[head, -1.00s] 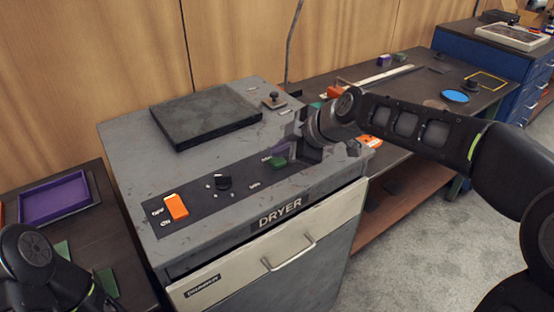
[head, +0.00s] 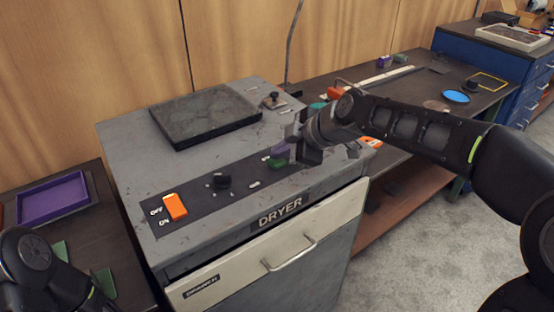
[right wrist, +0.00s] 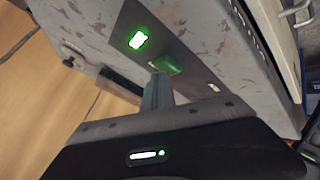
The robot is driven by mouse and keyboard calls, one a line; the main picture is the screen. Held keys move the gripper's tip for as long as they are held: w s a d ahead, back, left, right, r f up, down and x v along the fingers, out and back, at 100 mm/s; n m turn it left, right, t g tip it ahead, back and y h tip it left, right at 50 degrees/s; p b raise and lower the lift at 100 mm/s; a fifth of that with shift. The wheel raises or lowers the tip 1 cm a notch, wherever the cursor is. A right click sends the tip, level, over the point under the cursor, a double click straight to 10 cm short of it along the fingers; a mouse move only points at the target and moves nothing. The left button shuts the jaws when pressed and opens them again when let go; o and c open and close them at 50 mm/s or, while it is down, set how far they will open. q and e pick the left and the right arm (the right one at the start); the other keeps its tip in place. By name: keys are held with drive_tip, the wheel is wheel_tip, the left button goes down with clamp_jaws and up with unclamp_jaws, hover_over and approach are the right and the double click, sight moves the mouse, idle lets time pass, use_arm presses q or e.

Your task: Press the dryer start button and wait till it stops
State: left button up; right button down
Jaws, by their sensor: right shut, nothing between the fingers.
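The grey dryer (head: 135,165) has a dark control strip on top. A green button (head: 277,163) is near the strip's right end. It also shows in the right wrist view (right wrist: 167,65), where a bright green lit square (right wrist: 138,40) glows beside it. My right gripper (head: 293,148) is over that end of the strip. In the right wrist view its shut, empty fingers (right wrist: 158,84) have their tips right at the green button; I cannot tell whether they touch it. My left arm is at the lower left of the head view, its gripper out of view.
An orange OFF/ON switch (head: 175,207) and a black knob (head: 222,181) sit on the strip's left part. A dark square plate (head: 205,115) lies behind. A purple tray (head: 52,198) is on the left table. A bench with loose items stands at right.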

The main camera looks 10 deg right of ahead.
sight(280, 162)
idle(0.5)
drive_tip(key=shift+r+p, duration=0.35)
drive_tip(key=shift+r, duration=0.45)
drive_tip(key=shift+r+p, duration=1.35)
drive_tip(key=shift+r, duration=1.15)
